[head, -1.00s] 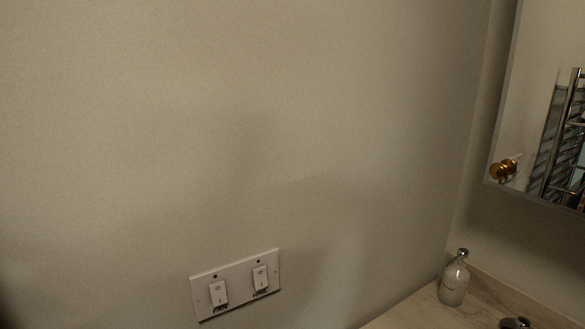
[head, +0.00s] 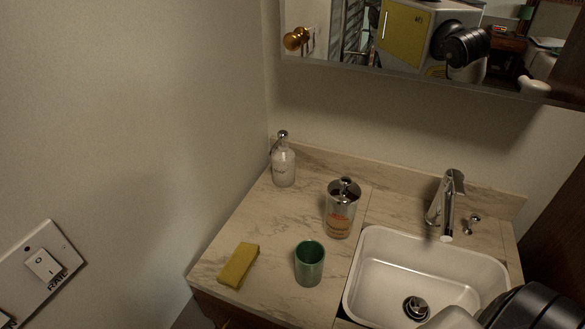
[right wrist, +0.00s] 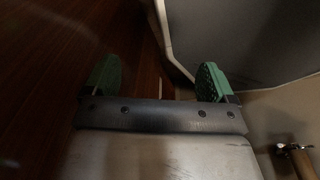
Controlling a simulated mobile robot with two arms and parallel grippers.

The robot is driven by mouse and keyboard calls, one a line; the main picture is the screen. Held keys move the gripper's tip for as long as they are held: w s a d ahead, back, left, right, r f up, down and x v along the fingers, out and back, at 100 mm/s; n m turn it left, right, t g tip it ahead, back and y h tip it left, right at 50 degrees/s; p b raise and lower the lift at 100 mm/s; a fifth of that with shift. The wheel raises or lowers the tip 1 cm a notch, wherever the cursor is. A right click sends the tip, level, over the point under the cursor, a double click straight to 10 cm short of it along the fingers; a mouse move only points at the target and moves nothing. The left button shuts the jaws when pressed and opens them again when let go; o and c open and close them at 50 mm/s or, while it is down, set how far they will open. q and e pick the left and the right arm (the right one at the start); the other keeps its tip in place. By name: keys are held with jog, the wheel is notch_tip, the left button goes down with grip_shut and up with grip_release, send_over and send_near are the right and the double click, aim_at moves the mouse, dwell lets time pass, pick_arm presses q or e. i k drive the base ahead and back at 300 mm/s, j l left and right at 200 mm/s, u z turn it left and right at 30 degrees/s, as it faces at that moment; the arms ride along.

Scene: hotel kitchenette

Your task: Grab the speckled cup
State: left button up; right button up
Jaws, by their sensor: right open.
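A green cup (head: 310,263) stands upright on the marble counter (head: 225,250), left of the sink, in the head view. It is the only cup I can see, and I cannot make out speckles on it. My right gripper (right wrist: 158,78) shows in the right wrist view with its two green-padded fingers wide apart and nothing between them. The cup is not in that view. In the head view only part of my right arm shows at the lower right, apart from the cup. My left gripper is not in view.
A yellow sponge (head: 238,265) lies left of the cup. A metal-topped jar (head: 341,210) stands behind it, and a pump bottle (head: 284,163) stands farther back. The white sink (head: 385,260) and faucet (head: 441,205) are to the right. A mirror (head: 350,30) hangs above.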

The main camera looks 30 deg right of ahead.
aim_at(310, 254)
jog(key=l+z, duration=0.1)
jog(key=z, duration=0.95)
